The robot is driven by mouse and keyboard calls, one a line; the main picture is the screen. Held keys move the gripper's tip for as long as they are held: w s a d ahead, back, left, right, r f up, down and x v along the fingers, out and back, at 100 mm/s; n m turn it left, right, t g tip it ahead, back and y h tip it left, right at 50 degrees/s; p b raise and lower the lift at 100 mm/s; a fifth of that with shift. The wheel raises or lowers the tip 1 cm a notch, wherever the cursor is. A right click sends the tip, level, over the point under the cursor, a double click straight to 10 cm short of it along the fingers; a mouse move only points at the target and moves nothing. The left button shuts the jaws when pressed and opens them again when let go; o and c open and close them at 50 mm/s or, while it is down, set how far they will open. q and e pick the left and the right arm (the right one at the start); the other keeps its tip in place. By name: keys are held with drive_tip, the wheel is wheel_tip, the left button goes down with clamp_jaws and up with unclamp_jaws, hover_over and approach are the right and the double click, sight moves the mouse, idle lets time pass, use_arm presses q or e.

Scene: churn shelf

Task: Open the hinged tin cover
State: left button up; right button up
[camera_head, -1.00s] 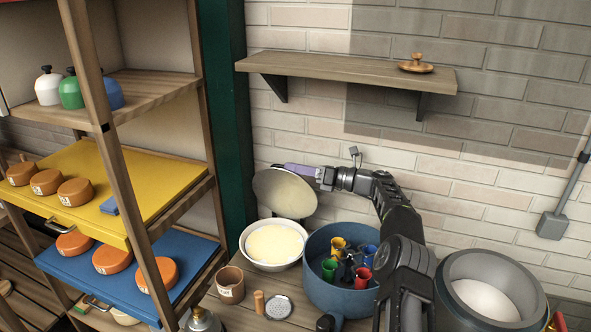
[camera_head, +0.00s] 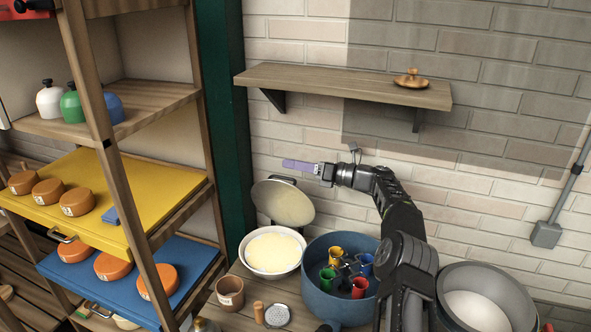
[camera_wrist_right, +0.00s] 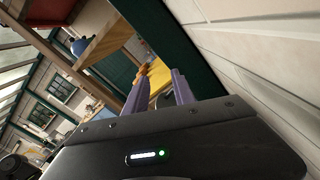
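The tin (camera_head: 272,254) is a white round tub with pale cream contents on the wooden counter. Its round cream cover (camera_head: 283,203) stands raised at the tin's back edge, tilted back toward the wall. My right gripper (camera_head: 285,163), with purple fingers, is above the cover and apart from it. In the right wrist view my right gripper (camera_wrist_right: 160,92) has its two fingers apart with nothing between them. My left gripper is not in view.
A blue pot (camera_head: 331,299) with several coloured cups stands right of the tin. A grey churn (camera_head: 486,299) is farther right. A wall shelf (camera_head: 340,86) is above the gripper. A shelf unit (camera_head: 160,200) stands left.

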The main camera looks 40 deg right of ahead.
wheel_tip(320, 180, up, 5)
drive_tip(key=shift+a+f, duration=0.1)
idle(0.5)
